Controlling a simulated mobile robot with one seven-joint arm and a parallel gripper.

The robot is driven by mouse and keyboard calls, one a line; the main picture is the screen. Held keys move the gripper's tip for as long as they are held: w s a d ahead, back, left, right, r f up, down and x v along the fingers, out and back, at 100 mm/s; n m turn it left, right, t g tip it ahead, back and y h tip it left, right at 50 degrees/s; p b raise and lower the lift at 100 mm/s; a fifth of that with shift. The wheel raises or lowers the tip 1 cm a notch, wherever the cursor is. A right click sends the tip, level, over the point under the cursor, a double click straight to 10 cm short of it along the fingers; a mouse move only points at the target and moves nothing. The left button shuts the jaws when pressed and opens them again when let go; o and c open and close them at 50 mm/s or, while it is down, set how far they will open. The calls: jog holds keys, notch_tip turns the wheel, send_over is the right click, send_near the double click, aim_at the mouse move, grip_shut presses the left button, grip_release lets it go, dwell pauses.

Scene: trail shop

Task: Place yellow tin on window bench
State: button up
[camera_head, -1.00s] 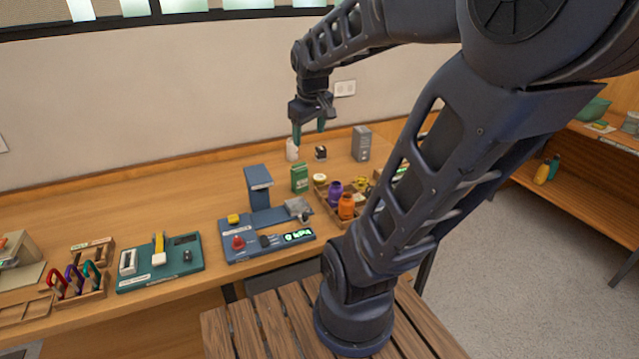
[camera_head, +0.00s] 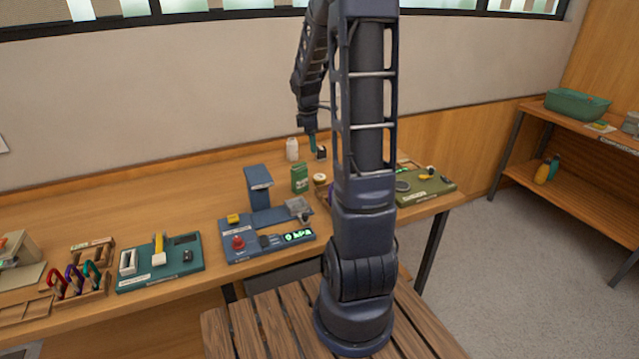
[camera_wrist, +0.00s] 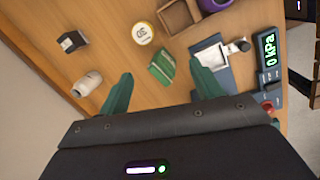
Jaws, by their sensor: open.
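A small round tin with a cream-white lid and yellowish side (camera_head: 319,179) stands on the long wooden bench (camera_head: 180,205) under the window. It looks like the yellow tin. In the wrist view the tin (camera_wrist: 143,34) shows its lid from above with dark marks, beyond my fingertips and apart from them. My gripper (camera_head: 312,143) is above the back of the bench, partly hidden by my arm. In the wrist view its two green fingers (camera_wrist: 160,74) are spread, with nothing held between them.
A green box (camera_head: 299,178), white bottle (camera_head: 292,149) and small black item (camera_head: 321,152) stand near the tin. A blue pump device (camera_head: 268,238) is in front. A green tray (camera_head: 425,188) lies right. Shelving (camera_head: 560,125) stands farther right. The bench's back left is clear.

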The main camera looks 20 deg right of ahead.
aim_at(319, 177)
jog(key=shift+w+d+f+n+g, duration=0.15)
jog(key=shift+w+d+f+n, duration=0.6)
jog(key=shift+f, duration=2.4)
jog(key=shift+w+d+f+n+g, duration=0.2)
jog(key=shift+w+d+f+n, duration=0.5)
jog(key=shift+f, duration=2.5)
jog(key=shift+w+d+f+n+g, duration=0.25)
jog(key=shift+w+d+f, duration=0.85)
jog(key=shift+f, duration=2.05)
jog(key=c, duration=0.8)
jog(key=shift+r, duration=0.1)
